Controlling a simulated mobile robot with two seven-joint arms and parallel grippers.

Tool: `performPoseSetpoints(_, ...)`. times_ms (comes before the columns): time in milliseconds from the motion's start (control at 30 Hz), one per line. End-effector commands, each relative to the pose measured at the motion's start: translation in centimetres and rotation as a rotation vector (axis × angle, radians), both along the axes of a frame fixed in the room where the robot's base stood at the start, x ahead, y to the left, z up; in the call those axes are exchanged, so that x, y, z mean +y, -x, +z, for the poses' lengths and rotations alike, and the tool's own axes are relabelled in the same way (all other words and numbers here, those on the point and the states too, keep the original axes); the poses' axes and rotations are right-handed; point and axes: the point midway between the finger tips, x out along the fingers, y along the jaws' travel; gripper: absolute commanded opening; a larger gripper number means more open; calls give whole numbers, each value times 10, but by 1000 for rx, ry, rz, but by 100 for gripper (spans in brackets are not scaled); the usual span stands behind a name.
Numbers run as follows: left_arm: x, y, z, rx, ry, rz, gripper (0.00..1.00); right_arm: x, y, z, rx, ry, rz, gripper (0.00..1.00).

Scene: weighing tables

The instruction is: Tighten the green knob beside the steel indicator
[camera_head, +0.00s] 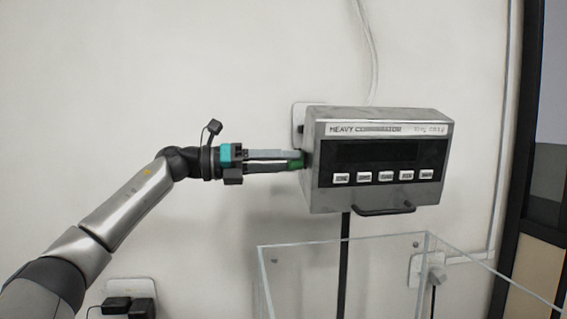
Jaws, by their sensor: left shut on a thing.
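The steel indicator (378,160) is a box on the white wall, with a dark display, a row of white buttons and a black handle below. The green knob (297,164) is at its left side and is partly hidden by gripper fingers. My left gripper (298,160) reaches in level from the left, its fingertips at the indicator's left side, and is shut on the green knob. My right gripper is not in view.
A clear open-topped box (345,243) stands below the indicator. A wall socket with black plugs (128,304) is at the lower left. Another socket (430,272) is behind the clear box. A dark door frame (520,150) is at the right. The wall above my arm is bare.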

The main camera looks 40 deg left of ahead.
Motion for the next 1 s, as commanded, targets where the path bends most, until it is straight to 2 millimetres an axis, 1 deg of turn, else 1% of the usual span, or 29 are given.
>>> performPoseSetpoints(333, 0, 0, 0, -2, -6, 0, 0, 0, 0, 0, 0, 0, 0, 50)
performPoseSetpoints(367, 0, 0, 0, -2, -6, 0, 50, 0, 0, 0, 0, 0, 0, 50)
performPoseSetpoints(600, 0, 0, 0, -1, -4, 0, 76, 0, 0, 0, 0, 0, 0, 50)
performPoseSetpoints(867, 1, 0, 0, -1, -3, 1, 76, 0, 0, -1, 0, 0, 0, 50)
performPoseSetpoints(1000, 6, 6, -2, -2, -3, 2, 76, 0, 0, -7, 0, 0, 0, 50)
